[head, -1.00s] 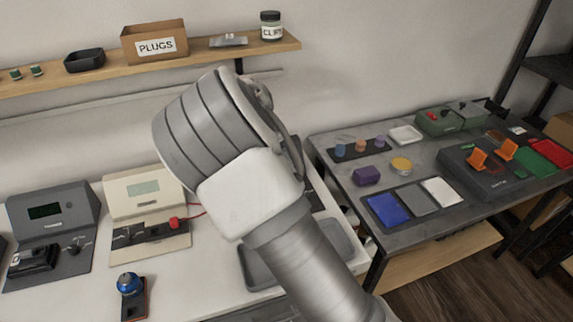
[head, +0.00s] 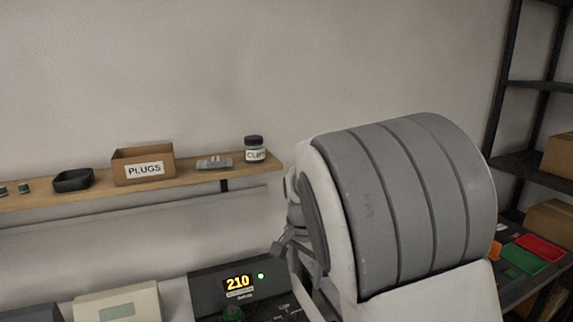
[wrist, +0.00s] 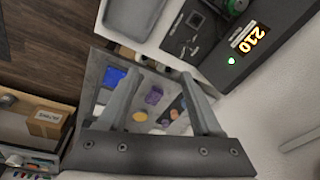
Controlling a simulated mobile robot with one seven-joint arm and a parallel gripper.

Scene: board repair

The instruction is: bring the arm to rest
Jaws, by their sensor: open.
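My gripper (wrist: 160,82) shows in the wrist view with its two fingers spread apart and nothing between them. Behind the fingers, at a distance, is the grey side table with a blue mat (wrist: 114,76), a purple block (wrist: 154,95) and a yellow disc (wrist: 140,116). In the head view my arm is raised and fills the right middle of the picture. Its large grey and white link hides much of the bench and side table. The gripper's fingers cannot be made out clearly there.
A station (head: 237,290) with a lit "210" display and green light stands left of my arm. A shelf (head: 215,175) above holds the PLUGS box (head: 143,167), a black tray (head: 72,180) and a labelled jar (head: 254,149). A dark rack (head: 510,130) stands at right.

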